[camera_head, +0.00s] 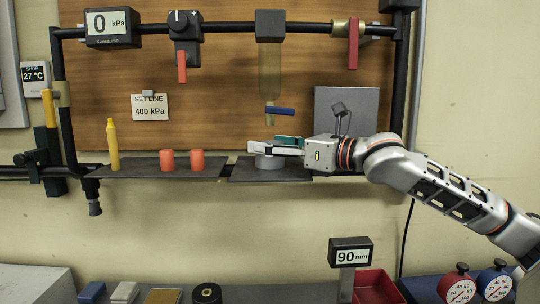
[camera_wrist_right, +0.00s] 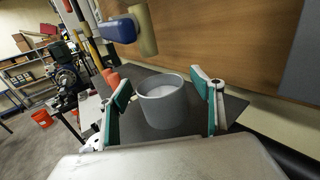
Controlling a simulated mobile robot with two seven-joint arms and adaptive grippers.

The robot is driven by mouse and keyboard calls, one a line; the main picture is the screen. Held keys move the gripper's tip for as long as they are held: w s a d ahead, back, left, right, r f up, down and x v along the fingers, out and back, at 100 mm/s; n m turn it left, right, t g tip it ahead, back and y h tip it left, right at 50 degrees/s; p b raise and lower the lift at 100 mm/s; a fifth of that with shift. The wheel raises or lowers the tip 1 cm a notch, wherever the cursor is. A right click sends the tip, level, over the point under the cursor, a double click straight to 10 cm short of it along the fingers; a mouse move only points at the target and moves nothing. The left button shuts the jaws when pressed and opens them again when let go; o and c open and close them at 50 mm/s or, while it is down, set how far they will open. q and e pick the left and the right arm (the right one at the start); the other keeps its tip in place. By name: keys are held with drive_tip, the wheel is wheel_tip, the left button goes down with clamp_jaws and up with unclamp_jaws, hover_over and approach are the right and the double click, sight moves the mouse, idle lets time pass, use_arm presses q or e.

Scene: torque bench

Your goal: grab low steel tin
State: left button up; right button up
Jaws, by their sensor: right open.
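The low steel tin (camera_head: 270,162) is a short grey open cylinder on the right-hand dark shelf (camera_head: 292,177) in the head view. In the right wrist view the tin (camera_wrist_right: 163,103) stands upright between the green-padded fingers. My right gripper (camera_head: 277,146) reaches in from the right at the tin and hides part of it. The same gripper (camera_wrist_right: 165,104) is open, one finger on each side of the tin. A gap shows by the right finger; contact at the left finger cannot be told. My left gripper is not in view.
A blue-handled valve (camera_head: 280,111) hangs under the clear tube (camera_head: 270,72) just above the gripper. Two orange cups (camera_head: 181,160) and a yellow crayon-like stick (camera_head: 112,145) stand on the left shelf (camera_head: 140,172). A grey panel (camera_head: 346,110) stands behind the wrist.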

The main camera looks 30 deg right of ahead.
drive_tip(key=c, duration=1.3)
drive_tip(key=shift+r, duration=0.2)
